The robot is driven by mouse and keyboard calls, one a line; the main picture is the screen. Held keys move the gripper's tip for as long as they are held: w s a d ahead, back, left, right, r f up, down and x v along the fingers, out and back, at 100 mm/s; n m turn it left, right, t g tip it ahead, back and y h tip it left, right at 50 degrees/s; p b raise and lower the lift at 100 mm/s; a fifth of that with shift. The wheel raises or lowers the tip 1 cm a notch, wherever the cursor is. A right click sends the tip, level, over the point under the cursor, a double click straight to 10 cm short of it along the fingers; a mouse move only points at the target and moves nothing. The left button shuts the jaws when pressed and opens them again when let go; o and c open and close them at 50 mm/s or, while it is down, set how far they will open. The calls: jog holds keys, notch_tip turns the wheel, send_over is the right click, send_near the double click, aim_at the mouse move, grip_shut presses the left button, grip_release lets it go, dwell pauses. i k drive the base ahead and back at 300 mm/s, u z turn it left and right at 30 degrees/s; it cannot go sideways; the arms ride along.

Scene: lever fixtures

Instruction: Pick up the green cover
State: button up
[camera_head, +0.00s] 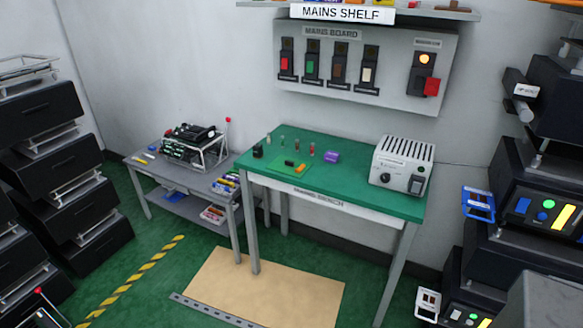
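The mains board (455,75) hangs on the back wall and carries a row of dark switch units. The second unit from the left has a small green piece (310,68) on its front, between a red one and a brown one. On the green-topped bench (350,190) below lies a flat, brighter green piece (275,168) with small orange items on it. I cannot tell for certain which green piece is the cover. My gripper is not in view.
A grey slotted box (402,165) and a purple item (332,157) stand on the bench. A low side table (180,200) holds a wire rack. Black stacked units (40,110) stand at left, more at right. The tan floor mat (260,290) is clear.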

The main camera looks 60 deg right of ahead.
aim_at(287, 165)
jog(key=i, duration=0.85)
jog(key=u, duration=0.05)
